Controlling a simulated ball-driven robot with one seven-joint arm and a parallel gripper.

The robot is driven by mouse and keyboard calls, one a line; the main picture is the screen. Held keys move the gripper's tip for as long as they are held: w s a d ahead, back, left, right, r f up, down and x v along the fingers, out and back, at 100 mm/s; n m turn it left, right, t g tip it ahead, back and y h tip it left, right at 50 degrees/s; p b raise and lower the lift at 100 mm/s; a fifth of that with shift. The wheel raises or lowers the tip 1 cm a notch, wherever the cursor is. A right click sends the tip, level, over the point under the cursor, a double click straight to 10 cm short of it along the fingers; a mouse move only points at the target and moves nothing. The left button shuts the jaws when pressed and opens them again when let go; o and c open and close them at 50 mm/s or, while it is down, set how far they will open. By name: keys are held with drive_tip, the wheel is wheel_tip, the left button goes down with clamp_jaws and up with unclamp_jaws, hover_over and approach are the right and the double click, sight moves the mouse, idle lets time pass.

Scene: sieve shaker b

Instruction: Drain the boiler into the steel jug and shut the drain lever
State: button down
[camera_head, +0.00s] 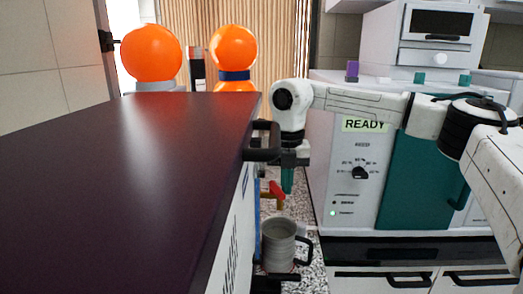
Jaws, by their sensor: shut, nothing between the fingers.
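A grey steel jug (280,243) with a black handle stands upright in the gap at the right side of the dark-topped unit. A red drain lever (274,191) shows above the jug, beside that unit's side. My gripper (287,182), with teal fingers, points down just right of the lever and is shut and empty. I cannot tell whether its fingers touch the lever. The inside of the jug and any water are not clear. The boiler itself cannot be told for sure; the lever's mount is mostly hidden.
A dark-topped unit (130,180) fills the left, with a black handle (262,142) on its side near my gripper. A white and teal machine (360,205) reading READY stands at right. Two orange spheres (152,53) (233,47) are at the back. Speckled floor shows in the narrow gap.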

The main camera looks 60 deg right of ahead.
drive_tip(key=shift+w+a, duration=0.1)
wheel_tip(320, 180, up, 7)
drive_tip(key=p, duration=0.3)
drive_tip(key=shift+s+p, duration=0.2)
drive_tip(key=shift+p, duration=0.15)
idle(0.5)
